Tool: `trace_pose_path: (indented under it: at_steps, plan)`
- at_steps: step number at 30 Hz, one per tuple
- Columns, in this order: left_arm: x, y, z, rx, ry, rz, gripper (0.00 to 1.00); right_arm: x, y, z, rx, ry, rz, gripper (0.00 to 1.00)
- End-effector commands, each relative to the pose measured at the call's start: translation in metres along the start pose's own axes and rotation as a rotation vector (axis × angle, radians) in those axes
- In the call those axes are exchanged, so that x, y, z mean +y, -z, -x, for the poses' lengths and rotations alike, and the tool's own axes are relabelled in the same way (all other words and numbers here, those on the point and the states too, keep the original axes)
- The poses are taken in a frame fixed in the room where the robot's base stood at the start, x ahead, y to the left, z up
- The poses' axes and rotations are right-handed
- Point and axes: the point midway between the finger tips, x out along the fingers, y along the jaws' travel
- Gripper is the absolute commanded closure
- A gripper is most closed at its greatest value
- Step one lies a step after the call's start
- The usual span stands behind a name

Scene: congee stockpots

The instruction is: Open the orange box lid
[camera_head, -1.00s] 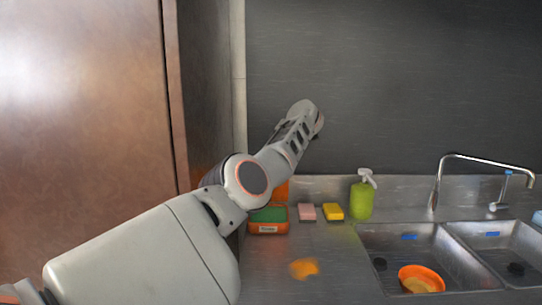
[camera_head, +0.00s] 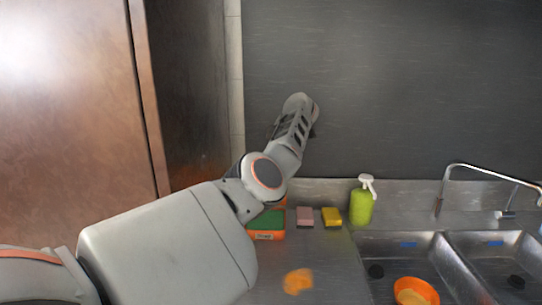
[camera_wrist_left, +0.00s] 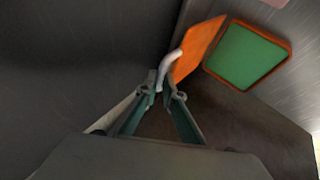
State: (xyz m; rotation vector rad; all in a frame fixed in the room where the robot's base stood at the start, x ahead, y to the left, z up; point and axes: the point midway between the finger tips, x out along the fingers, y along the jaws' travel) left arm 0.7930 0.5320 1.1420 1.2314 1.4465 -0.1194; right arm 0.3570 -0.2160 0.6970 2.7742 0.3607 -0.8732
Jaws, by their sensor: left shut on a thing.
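The orange box (camera_head: 266,236) stands on the steel counter by the cabinet, with a green inside or content showing; its label faces front. In the left wrist view the box (camera_wrist_left: 245,57) shows its green face inside an orange rim. The orange lid (camera_wrist_left: 197,48) stands tilted up beside it, with a pale curved handle (camera_wrist_left: 171,68) on it. My left gripper (camera_wrist_left: 161,92) is shut on the handle. In the head view my left arm hides the gripper and most of the lid. My right gripper is not in view.
A pink sponge (camera_head: 305,217), a yellow sponge (camera_head: 331,217) and a green soap bottle (camera_head: 361,205) stand right of the box. An orange patch (camera_head: 298,281) lies on the counter. A sink (camera_head: 390,262) with an orange bowl (camera_head: 414,290) is at right; a tall brown cabinet (camera_head: 70,110) is at left.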

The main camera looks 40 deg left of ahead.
Motion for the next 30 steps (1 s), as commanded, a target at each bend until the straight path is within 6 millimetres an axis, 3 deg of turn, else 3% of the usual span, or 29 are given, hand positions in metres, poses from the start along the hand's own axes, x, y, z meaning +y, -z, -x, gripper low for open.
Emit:
trace_pose_path:
  at_steps: [14, 17, 30]
  plan:
    - [-0.0087, -0.0057, -0.0037, -0.012, 0.022, -0.005, 1.00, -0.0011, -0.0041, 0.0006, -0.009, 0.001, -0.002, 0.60]
    - [-0.0090, -0.0059, -0.0039, -0.012, 0.023, -0.005, 0.75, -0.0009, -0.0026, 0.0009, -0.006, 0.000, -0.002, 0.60]
    - [-0.0042, -0.0027, 0.0042, -0.006, 0.013, -0.002, 0.75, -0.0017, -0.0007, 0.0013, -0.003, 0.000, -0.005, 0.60]
